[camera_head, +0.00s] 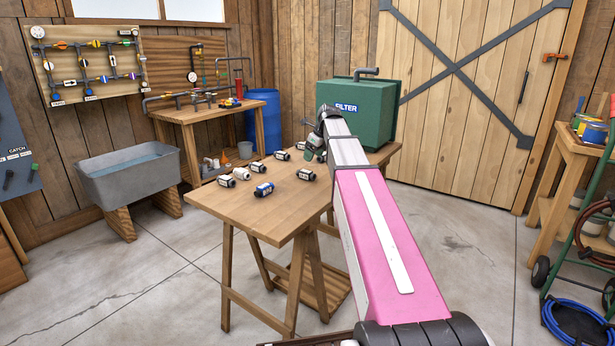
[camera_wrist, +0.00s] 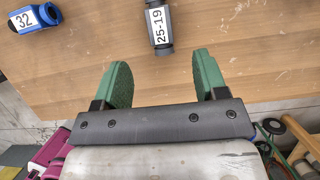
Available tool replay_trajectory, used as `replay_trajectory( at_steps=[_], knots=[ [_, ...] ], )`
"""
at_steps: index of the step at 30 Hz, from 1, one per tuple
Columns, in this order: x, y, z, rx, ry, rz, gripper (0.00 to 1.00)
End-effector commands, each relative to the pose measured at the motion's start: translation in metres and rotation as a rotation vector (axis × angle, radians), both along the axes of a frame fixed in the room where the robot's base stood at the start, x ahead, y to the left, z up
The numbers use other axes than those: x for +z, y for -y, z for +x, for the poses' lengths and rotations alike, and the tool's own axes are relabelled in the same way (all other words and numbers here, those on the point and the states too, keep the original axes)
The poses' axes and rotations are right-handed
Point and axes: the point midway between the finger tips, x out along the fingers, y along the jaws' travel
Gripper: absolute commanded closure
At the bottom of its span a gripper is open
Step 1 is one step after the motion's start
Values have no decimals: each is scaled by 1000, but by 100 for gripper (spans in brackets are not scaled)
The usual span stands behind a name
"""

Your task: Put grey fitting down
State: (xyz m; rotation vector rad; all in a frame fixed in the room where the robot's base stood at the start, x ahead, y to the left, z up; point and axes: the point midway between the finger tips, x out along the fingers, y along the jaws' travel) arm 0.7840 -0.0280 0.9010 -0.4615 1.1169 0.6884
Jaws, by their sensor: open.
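In the head view a dark grey fitting (camera_head: 306,175) with a white label lies near the table's right side. My gripper (camera_wrist: 160,62) has two green fingers spread wide, with only bare tabletop between them. The grey fitting is beyond the fingertips, apart from both, and its top end is cut off by the frame. In the head view my gripper (camera_head: 313,150) is over the table, small and partly hidden by my arm.
A blue fitting (camera_wrist: 36,18) marked 32 lies to the left; it also shows in the head view (camera_head: 263,189). Several white and black fittings lie farther left and back on the table (camera_head: 285,219). A green filter box (camera_head: 355,120) stands at its back. The table's front is clear.

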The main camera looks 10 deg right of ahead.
Motion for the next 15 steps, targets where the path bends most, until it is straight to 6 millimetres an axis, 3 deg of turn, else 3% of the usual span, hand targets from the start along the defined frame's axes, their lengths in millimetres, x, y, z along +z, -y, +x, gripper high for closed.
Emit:
replay_trajectory(
  at_steps=[7, 15],
  knots=[
    [-33, -10, 10, 2, -2, 2, 34],
    [-50, -14, 14, 1, 1, 2, 34]
  ],
)
